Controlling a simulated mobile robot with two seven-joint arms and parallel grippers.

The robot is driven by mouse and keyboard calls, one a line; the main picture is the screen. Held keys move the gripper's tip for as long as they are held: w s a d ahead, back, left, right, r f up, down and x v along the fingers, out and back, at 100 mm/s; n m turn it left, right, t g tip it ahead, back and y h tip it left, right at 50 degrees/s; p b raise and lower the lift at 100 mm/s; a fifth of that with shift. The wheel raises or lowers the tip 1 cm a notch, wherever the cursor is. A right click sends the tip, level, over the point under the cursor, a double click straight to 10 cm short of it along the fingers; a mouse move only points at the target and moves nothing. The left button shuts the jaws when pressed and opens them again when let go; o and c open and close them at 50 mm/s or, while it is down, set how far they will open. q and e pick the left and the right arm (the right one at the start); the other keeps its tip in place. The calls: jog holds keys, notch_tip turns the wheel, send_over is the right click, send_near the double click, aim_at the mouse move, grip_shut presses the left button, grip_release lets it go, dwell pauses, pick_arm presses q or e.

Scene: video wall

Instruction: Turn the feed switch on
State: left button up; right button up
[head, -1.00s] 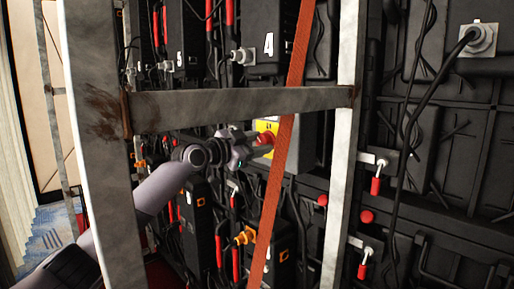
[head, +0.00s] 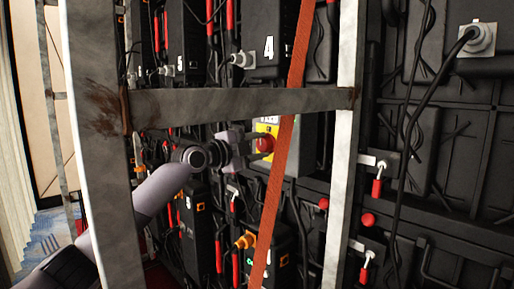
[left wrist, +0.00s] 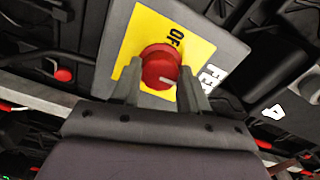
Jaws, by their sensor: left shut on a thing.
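The feed switch is a red rotary knob (head: 265,144) on a yellow plate (head: 272,129), fixed to a grey box (head: 297,148) behind the metal frame. Part of the lettering, "OF", shows on the yellow plate (left wrist: 143,30), and "FE" on the grey box (left wrist: 228,50). My left gripper (left wrist: 160,84) is shut on the knob, one finger on each side. In the head view it reaches in from the left, below the crossbar. My right gripper is not in view.
A grey crossbar (head: 230,102) runs just above my left arm, between a rusty post (head: 97,150) and a pale post (head: 342,160). An orange strap (head: 274,190) hangs close to the knob's right. Black modules and cables crowd behind.

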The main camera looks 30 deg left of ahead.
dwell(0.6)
pick_arm(q)
jog(key=o, duration=1.1)
jog(key=shift+c, duration=0.2)
jog(key=b+v, duration=0.1)
jog(key=v, duration=0.6)
jog(key=shift+s, duration=0.15)
